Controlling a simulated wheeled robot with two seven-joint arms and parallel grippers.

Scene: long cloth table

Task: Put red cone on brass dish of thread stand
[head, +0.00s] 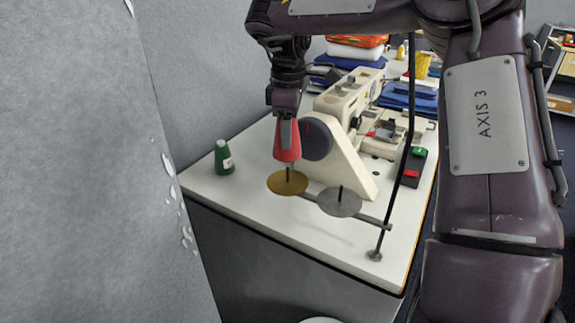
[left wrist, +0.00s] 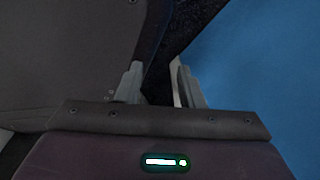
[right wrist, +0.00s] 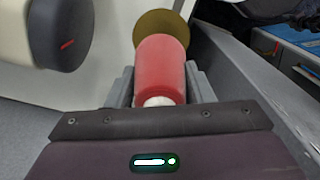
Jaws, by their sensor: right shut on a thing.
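The red cone (head: 286,152) hangs upright, wide end down, over the brass dish (head: 274,184) of the thread stand. The dish's dark pin (head: 289,175) shows below the cone's lower rim; whether its tip is inside the cone I cannot tell. My right gripper (head: 288,132) is shut on the cone's upper part from above. In the right wrist view the red cone (right wrist: 160,65) sits between the fingers (right wrist: 160,88), with the brass dish (right wrist: 160,20) beyond. The steel dish (head: 338,204) is empty. My left gripper (left wrist: 156,70) is open and empty, seen only in its wrist view.
A green cone (head: 223,160) stands at the table's left side. A cream sewing machine (head: 343,150) is right behind the red cone. The table's front left is clear.

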